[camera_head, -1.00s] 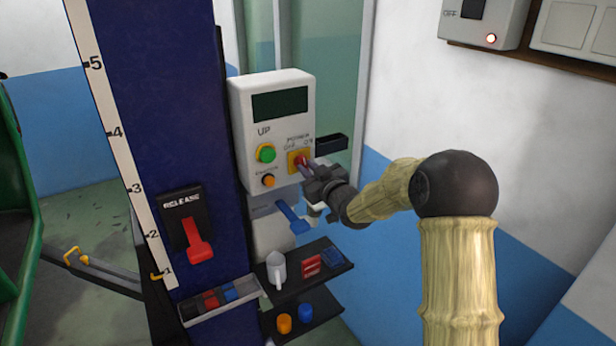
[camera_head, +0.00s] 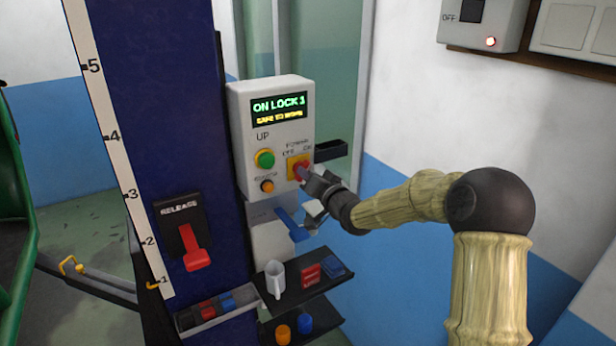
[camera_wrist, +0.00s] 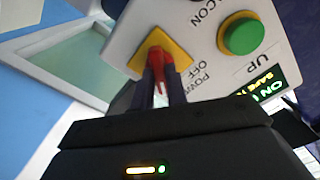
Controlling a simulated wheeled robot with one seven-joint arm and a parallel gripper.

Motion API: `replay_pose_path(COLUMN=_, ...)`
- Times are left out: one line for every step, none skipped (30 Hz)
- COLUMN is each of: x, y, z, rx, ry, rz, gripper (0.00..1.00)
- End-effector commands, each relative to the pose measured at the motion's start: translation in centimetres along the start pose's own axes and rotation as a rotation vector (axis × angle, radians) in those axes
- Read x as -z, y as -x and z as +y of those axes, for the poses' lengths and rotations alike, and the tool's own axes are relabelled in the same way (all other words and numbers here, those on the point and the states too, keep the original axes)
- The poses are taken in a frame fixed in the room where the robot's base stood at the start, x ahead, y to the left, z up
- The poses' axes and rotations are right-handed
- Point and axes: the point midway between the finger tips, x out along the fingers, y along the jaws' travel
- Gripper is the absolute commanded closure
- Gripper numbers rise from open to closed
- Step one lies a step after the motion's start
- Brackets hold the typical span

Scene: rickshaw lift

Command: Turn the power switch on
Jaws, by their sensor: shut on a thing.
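The power switch (camera_head: 300,167) is a red knob on a yellow plate, at the lower right of a light grey control box (camera_head: 240,140). It is marked POWER, OFF and ON. My gripper (camera_head: 305,173) reaches it from the right. In the wrist view the fingers of my gripper (camera_wrist: 162,88) are shut on the red knob (camera_wrist: 157,57), one on each side. The box's display (camera_head: 279,110) is lit and reads ON LOCK 1, with a yellow line below that looks like SAFE TO WORK.
A green UP button (camera_head: 265,158) and an orange button (camera_head: 267,186) sit left of the switch. A blue lever (camera_head: 292,225) is just below my gripper. A red RELEASE lever (camera_head: 196,250) is on the blue column.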

Motion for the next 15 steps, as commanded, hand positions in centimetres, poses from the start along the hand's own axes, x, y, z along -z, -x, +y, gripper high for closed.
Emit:
replay_pose_path(x=-0.24, y=0.08, z=0.24, rx=-0.005, ry=-0.022, rz=-0.005, gripper=1.00)
replay_pose_path(x=-0.26, y=0.08, z=0.24, rx=-0.005, ry=-0.034, rz=-0.006, gripper=1.00)
replay_pose_path(x=-0.27, y=0.08, z=0.22, rx=-0.005, ry=-0.047, rz=-0.006, gripper=1.00)
replay_pose_path(x=-0.28, y=0.08, z=0.21, rx=-0.004, ry=-0.055, rz=-0.006, gripper=1.00)
replay_pose_path(x=-0.28, y=0.08, z=0.20, rx=-0.004, ry=-0.063, rz=-0.006, gripper=1.00)
replay_pose_path(x=-0.28, y=0.08, z=0.21, rx=-0.005, ry=-0.071, rz=-0.006, gripper=1.00)
replay_pose_path(x=-0.28, y=0.09, z=0.22, rx=-0.005, ry=-0.075, rz=-0.006, gripper=1.00)
replay_pose_path(x=-0.28, y=0.09, z=0.23, rx=-0.005, ry=-0.079, rz=-0.006, gripper=1.00)
replay_pose_path(x=-0.28, y=0.10, z=0.24, rx=-0.005, ry=-0.082, rz=-0.007, gripper=1.00)
replay_pose_path(x=-0.28, y=0.10, z=0.25, rx=-0.006, ry=-0.084, rz=-0.007, gripper=1.00)
replay_pose_path(x=-0.28, y=0.10, z=0.26, rx=-0.006, ry=-0.085, rz=-0.007, gripper=1.00)
replay_pose_path(x=-0.29, y=0.10, z=0.27, rx=-0.006, ry=-0.086, rz=-0.007, gripper=1.00)
replay_pose_path(x=-0.29, y=0.11, z=0.27, rx=-0.006, ry=-0.086, rz=-0.007, gripper=1.00)
replay_pose_path(x=-0.29, y=0.11, z=0.28, rx=-0.006, ry=-0.086, rz=-0.007, gripper=1.00)
replay_pose_path(x=-0.29, y=0.11, z=0.28, rx=-0.006, ry=-0.086, rz=-0.007, gripper=1.00)
